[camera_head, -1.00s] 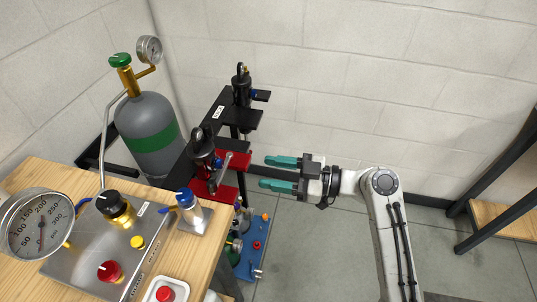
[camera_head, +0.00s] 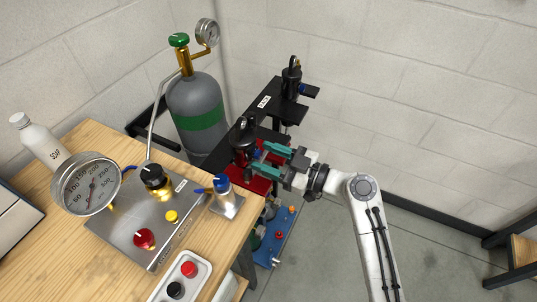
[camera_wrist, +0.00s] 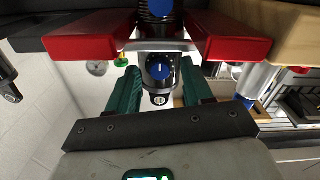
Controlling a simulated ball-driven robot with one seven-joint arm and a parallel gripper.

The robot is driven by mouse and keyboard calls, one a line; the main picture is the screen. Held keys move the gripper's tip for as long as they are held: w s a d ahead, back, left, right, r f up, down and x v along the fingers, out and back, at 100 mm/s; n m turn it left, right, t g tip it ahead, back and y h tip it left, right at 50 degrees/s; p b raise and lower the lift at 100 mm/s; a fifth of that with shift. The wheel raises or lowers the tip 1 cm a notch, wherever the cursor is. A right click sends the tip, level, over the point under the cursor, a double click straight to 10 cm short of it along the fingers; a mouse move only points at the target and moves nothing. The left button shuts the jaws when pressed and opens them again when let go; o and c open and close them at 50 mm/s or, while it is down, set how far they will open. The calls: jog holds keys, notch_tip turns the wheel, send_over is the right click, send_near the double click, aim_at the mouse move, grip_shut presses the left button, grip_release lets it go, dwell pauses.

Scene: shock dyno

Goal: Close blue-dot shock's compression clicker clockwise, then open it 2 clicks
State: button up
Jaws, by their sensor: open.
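A dark shock (camera_head: 244,143) stands upright at the red fixture (camera_head: 259,186) in the head view. In the wrist view a blue clicker knob (camera_wrist: 160,72) with a white index mark sits on a dark round housing ringed by small white dots. A blue round patch (camera_wrist: 160,10) shows at the top edge, on the shock's body. My gripper (camera_head: 262,157) has its two teal fingers at the shock. In the wrist view they are apart, one each side of the knob and housing, with visible gaps. Nothing is held. I cannot tell whether the fingertips reach the knob's depth.
A second shock (camera_head: 291,79) stands on the black frame behind. Red bars (camera_wrist: 70,36) flank the knob close above my fingers. A wooden bench with a gauge panel (camera_head: 125,225) is at left, a gas cylinder (camera_head: 197,105) behind.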

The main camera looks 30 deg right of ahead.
grip_shut()
dwell(0.5)
jog(key=shift+m, duration=3)
grip_release()
